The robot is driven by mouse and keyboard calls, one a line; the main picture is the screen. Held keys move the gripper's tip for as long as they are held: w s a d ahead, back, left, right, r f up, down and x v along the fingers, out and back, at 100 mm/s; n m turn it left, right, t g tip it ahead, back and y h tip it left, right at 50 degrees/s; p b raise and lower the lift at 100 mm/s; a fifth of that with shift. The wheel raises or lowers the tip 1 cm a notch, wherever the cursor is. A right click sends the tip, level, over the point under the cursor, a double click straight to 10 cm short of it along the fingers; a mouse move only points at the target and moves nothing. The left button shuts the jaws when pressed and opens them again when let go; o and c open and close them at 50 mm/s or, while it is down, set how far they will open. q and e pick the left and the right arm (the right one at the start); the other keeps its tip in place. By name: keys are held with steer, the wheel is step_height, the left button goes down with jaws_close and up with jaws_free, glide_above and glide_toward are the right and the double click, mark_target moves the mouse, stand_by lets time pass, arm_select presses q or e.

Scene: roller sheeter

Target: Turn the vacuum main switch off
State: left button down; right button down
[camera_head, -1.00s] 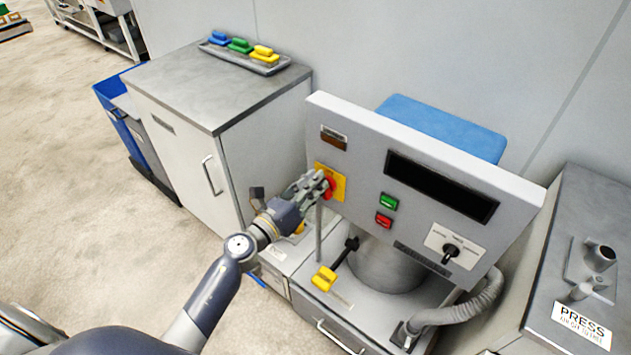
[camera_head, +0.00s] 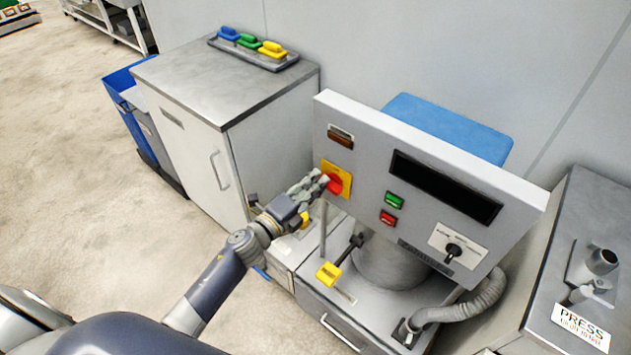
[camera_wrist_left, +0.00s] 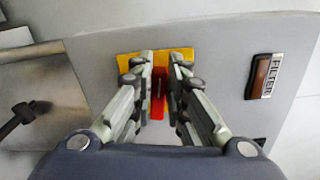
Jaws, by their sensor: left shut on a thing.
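The vacuum main switch shows as a red rotary knob (camera_head: 335,184) on a yellow plate (camera_head: 345,176) at the left of the grey control panel. My left gripper (camera_head: 322,181) reaches it from the left and is shut on the knob. In the left wrist view the two fingers (camera_wrist_left: 160,84) stand on either side of the red knob (camera_wrist_left: 158,106), with the yellow plate (camera_wrist_left: 128,59) behind. The fingers partly hide the knob, and I cannot read any position marks. My right gripper is not in view.
The panel also carries a green button (camera_head: 394,201), a red button (camera_head: 388,218), a dark display (camera_head: 445,188) and a black selector (camera_head: 453,250). A yellow-ended lever (camera_head: 329,273) sticks out below. A grey cabinet (camera_head: 190,150) stands left; a PRESS unit (camera_head: 590,225) stands right.

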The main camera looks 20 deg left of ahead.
arm_select(q)
steer(key=shift+f+n, duration=0.3)
steer(key=shift+n, duration=0.7)
steer(key=c, duration=1.6)
jaws_free()
steer(key=shift+s, duration=0.1)
steer(key=v, duration=1.2)
